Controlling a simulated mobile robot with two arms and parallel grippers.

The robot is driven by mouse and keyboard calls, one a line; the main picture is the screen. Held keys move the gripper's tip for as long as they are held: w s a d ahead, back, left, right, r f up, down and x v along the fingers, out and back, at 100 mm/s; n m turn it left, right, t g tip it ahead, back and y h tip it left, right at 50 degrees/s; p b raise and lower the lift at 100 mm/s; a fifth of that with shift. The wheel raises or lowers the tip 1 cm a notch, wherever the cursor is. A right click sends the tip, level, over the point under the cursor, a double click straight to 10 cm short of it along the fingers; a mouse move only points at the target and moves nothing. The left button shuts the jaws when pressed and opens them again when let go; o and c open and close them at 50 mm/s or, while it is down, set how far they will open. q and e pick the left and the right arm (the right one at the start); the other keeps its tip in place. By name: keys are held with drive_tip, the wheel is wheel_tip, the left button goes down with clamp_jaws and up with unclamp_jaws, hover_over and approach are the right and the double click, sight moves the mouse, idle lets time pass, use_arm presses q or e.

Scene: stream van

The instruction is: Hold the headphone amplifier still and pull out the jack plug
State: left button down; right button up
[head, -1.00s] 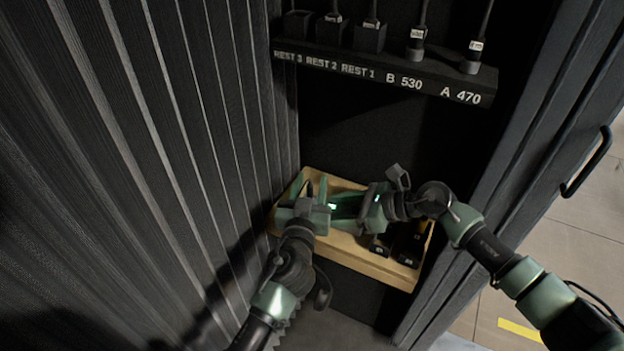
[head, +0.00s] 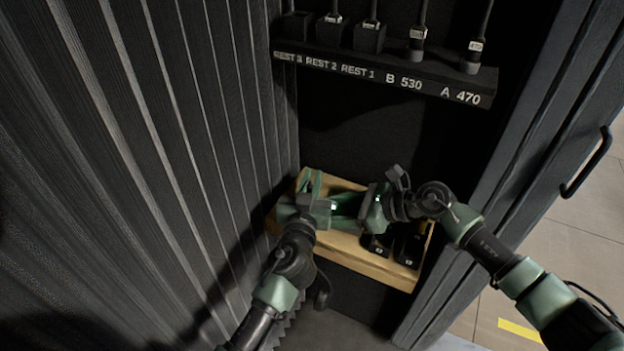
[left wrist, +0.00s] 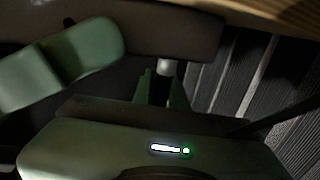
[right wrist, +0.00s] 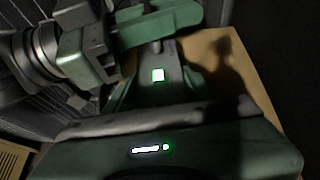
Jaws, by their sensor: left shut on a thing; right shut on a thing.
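My left gripper (head: 312,200) and my right gripper (head: 362,205) face each other closely over a wooden tray (head: 350,248). My right gripper is shut on a dark item with a lit square, apparently the headphone amplifier (right wrist: 158,76), in the right wrist view. My left gripper is shut on a slim dark piece with a pale metal end, apparently the jack plug (left wrist: 165,68), in the left wrist view. In the head view the grippers largely hide both things. I cannot tell whether any of the plug is still inside the amplifier.
Dark boxes (head: 408,250) stand in the tray's right part. Above is a labelled shelf (head: 380,77) with several upright devices on cables. A ribbed dark wall (head: 180,150) is close on the left. A door edge with a handle (head: 588,165) is on the right.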

use_arm(q)
drive_tip(key=shift+r, duration=0.2)
drive_tip(key=shift+r, duration=0.35)
drive_tip(key=shift+r, duration=1.05)
drive_tip(key=shift+r, duration=1.5)
use_arm(e)
drive_tip(key=shift+f, duration=0.1)
drive_tip(key=o, duration=1.4)
